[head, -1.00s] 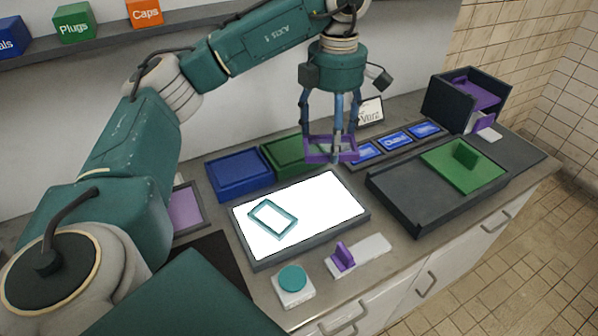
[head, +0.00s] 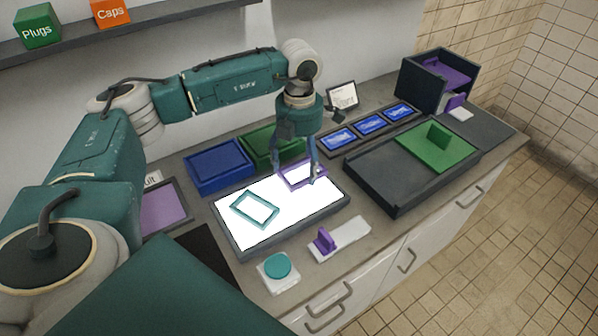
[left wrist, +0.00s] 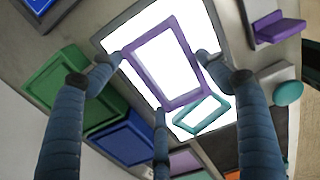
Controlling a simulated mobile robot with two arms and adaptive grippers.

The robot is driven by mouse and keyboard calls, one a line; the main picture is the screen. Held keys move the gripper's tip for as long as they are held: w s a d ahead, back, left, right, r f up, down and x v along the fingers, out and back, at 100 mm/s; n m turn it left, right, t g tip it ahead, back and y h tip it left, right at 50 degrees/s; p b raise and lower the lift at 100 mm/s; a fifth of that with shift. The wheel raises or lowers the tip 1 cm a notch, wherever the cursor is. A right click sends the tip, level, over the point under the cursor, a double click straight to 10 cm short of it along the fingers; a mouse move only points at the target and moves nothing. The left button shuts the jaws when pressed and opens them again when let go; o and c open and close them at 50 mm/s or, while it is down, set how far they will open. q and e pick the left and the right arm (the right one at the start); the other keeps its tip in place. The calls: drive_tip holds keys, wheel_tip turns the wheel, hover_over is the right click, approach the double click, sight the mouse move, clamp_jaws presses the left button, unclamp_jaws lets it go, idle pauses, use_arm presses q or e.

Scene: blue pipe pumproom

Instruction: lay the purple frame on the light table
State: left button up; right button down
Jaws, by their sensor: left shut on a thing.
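The purple frame (left wrist: 186,92) is a rectangular ring in my left gripper (left wrist: 160,60), whose fingers are shut on it in the left wrist view. In the head view the purple frame (head: 290,182) is over the far right part of the lit white light table (head: 262,233), and my left gripper (head: 298,170) comes down on it from above. I cannot tell whether the frame touches the lit surface. A teal frame (head: 236,209) lies on the left part of the light table and also shows in the left wrist view (left wrist: 183,122). My right gripper is not in view.
Blue (head: 218,187) and green (head: 262,160) trays stand behind the light table. A dark tray (head: 375,190) with a green plate (head: 410,150) is at right. A teal button (head: 278,265) and a white block with a purple tab (head: 350,232) stand in front.

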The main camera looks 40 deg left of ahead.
sight(299, 167)
use_arm(q)
wheel_tip(299, 167, down, 4)
drive_tip(key=shift+p, duration=0.5)
drive_tip(key=shift+f, duration=0.45)
drive_tip(key=shift+f, duration=0.1)
drive_tip(key=o, duration=1.2)
